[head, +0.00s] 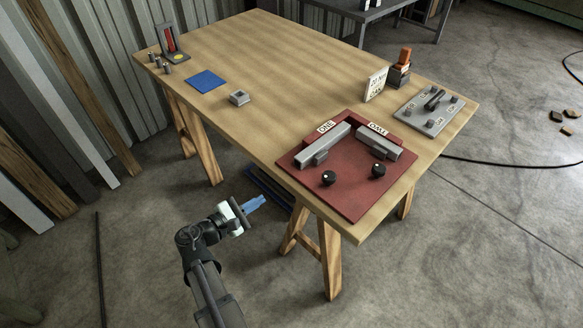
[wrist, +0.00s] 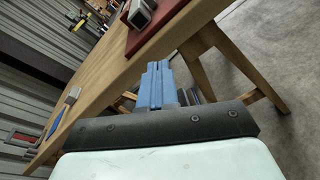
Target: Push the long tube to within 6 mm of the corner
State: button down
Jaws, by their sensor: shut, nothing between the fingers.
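Two long grey bars lie on a red board (head: 345,190), angled towards each other at its back; I cannot tell for sure which is the long tube. The left bar (head: 325,147) looks longer. The right bar (head: 376,142) runs down to the right. A small gap shows between their back ends, where the corner seems to be. A smaller grey piece sits against the front of each bar. A grey square end with a dark opening (wrist: 139,15) shows in the wrist view. My gripper (head: 260,200), with blue fingers, is shut and empty, off the table's front edge, apart from the board.
Two black knobs (head: 328,178) (head: 378,170) stand on the board's front part. A grey plate with small parts (head: 430,112), a sign (head: 376,84) and a dark holder (head: 398,75) are behind. A grey block (head: 239,98) and blue square (head: 206,82) lie left. The table's middle is clear.

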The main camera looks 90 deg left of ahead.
notch_tip(320, 180, up, 3)
jog(key=n+t+y, duration=0.1)
jog(key=n, duration=0.6)
send_near(299, 162)
jog(key=shift+y, duration=0.3)
jog(key=x, duration=0.6)
jog(key=shift+w+a+f, duration=0.2)
jog(key=shift+w, duration=0.2)
jog(key=shift+a, duration=0.1)
jog(key=shift+x, duration=1.5)
jog(key=shift+w, duration=0.1)
jog(key=v, duration=1.4)
jog(key=shift+s, duration=0.2)
jog(key=shift+m, duration=0.4)
